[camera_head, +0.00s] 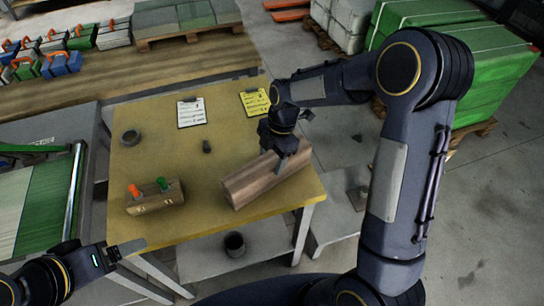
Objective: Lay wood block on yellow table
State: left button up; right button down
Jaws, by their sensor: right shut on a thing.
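The wood block (246,184) is a long brown beam lying slantwise at the front right of the yellow table (196,218). It appears to rest on the table top, its far right end close to the right edge. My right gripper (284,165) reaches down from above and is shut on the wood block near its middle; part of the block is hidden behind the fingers. My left gripper (130,247) is low at the left, off the table's front left corner, and holds nothing that I can see. Its finger gap is not clear.
A dark cup (234,243) stands on the lower shelf.

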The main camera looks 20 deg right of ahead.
jog(key=c, duration=0.5)
grip_release()
jog(key=shift+r, duration=0.1)
jog(key=s+v, duration=0.1)
jog(key=v, duration=1)
jog(key=s+d+r+m+t, duration=0.2)
jog(key=s+d+r+m, duration=0.15)
jog(key=s+m, duration=0.2)
jog(key=shift+s+d+f+m+t+y, duration=0.2)
jog(key=shift+s+m+t, duration=0.55)
jog(key=shift+s+m, duration=2.2)
jog(key=shift+s+f+m+t+y, duration=0.25)
jog(key=shift+s+m+t, duration=0.45)
jog(key=shift+s+m, duration=2.25)
jog(key=shift+s+d+f+m+t+y, duration=0.2)
jog(key=shift+s+m+t, duration=0.55)
jog(key=shift+s+m, duration=2.2)
